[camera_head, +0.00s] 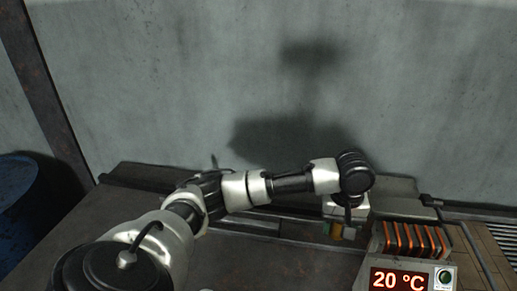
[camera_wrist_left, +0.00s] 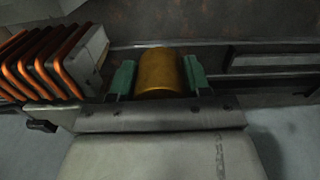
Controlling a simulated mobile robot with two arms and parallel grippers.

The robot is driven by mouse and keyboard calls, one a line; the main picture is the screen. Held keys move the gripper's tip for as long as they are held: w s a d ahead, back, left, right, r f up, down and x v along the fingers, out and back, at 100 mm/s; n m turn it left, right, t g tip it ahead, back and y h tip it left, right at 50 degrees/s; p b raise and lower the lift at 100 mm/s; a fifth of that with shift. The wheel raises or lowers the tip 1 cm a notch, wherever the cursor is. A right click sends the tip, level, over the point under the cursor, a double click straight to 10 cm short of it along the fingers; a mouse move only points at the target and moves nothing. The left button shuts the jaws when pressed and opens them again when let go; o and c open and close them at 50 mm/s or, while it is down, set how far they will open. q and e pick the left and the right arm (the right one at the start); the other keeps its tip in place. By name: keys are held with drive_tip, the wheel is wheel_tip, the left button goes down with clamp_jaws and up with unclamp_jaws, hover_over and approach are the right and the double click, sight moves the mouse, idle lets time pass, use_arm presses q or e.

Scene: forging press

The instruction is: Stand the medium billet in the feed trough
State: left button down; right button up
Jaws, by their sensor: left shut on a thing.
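My left gripper (camera_head: 337,229) is at the right of the table in the head view, partly hidden behind my own wrist. In the left wrist view its two green fingers (camera_wrist_left: 159,78) are shut on a brass-coloured cylindrical billet (camera_wrist_left: 160,71), one on each side. The frames do not show clearly whether the billet touches the surface below, and no other billet shows to compare its size. A long dark channel (camera_wrist_left: 272,64) runs to the right of the billet in the left wrist view; I cannot tell if it is the feed trough. My right gripper is not in view.
A heater with glowing orange coils (camera_head: 414,239) stands close to the right of the gripper in the head view, with a display (camera_head: 398,280) reading 20 °C. A grey wall (camera_head: 150,70) rises behind the table. A blue barrel (camera_head: 30,200) stands at far left.

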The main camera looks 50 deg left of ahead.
use_arm(q)
drive_tip(key=w+a+f+n+b, duration=0.2)
drive_tip(key=w+a+n, duration=0.2)
drive_tip(key=w+n, duration=0.15)
hover_over(329, 238)
drive_tip(key=shift+n, duration=0.45)
wheel_tip(329, 238, down, 4)
drive_tip(key=shift+f+p, duration=0.1)
drive_tip(key=shift+p, duration=0.25)
wheel_tip(329, 238, down, 6)
drive_tip(key=shift+r, duration=0.1)
drive_tip(key=c, duration=0.8)
unclamp_jaws()
